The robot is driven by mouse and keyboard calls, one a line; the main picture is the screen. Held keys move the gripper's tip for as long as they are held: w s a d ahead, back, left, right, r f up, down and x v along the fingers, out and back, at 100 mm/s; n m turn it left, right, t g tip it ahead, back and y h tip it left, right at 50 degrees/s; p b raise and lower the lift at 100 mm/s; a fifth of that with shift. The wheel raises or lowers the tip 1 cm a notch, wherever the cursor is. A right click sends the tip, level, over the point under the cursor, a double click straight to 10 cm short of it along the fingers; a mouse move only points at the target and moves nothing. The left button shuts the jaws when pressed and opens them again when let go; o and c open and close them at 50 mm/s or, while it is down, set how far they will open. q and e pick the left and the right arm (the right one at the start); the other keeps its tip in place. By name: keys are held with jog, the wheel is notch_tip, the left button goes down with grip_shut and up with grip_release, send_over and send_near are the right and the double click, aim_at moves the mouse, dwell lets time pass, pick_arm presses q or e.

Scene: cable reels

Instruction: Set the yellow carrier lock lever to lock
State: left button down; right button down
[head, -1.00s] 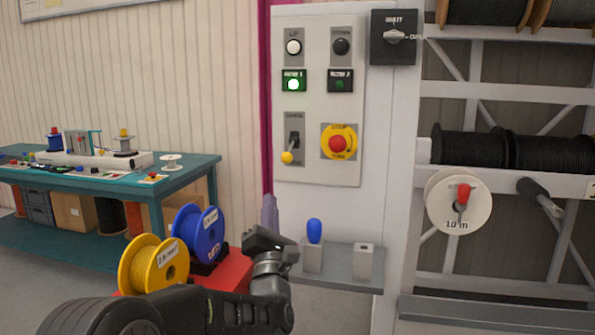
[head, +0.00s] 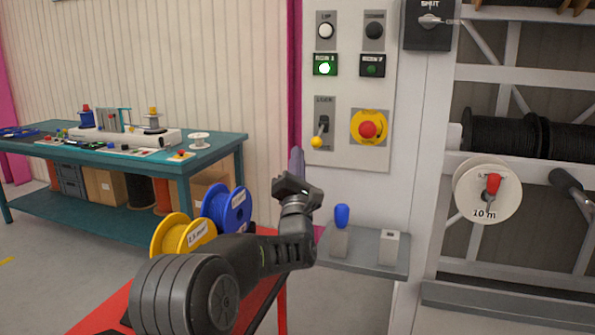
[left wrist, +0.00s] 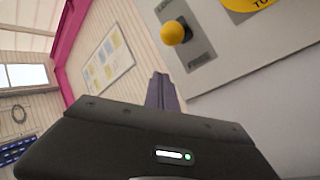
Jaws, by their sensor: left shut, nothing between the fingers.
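The carrier lock lever (head: 320,131) has a yellow ball end and sits on a grey plate on the white panel. In the head view the lever hangs down with its ball low on the plate. The plate's upper word looks like LOCK; in the left wrist view the lower word reads FREE, near the yellow ball (left wrist: 175,31). My left gripper (head: 296,160) is shut and empty, pointing up, just left of and below the lever, apart from it. Its fingers also show in the left wrist view (left wrist: 162,92), below the ball. My right gripper is not in view.
A red stop button (head: 367,130) on a yellow disc is right of the lever. A grey shelf (head: 362,256) with a blue-handled tool (head: 341,216) juts out below. Yellow (head: 182,236) and blue (head: 226,209) reels stand near my left arm.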

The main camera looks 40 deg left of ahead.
aim_at(320, 134)
pick_arm(q)
jog(key=shift+s+d+r+p, duration=0.15)
jog(key=shift+d+r, duration=0.15)
jog(key=shift+d, duration=0.25)
jog(key=shift+w+d+r+p, duration=0.1)
jog(key=shift+d+r, duration=0.25)
jog(key=shift+d, duration=0.25)
jog(key=shift+s+d+r+p, duration=0.15)
jog(key=shift+d+r, duration=0.15)
jog(key=shift+d, duration=0.25)
jog(key=shift+w, duration=0.1)
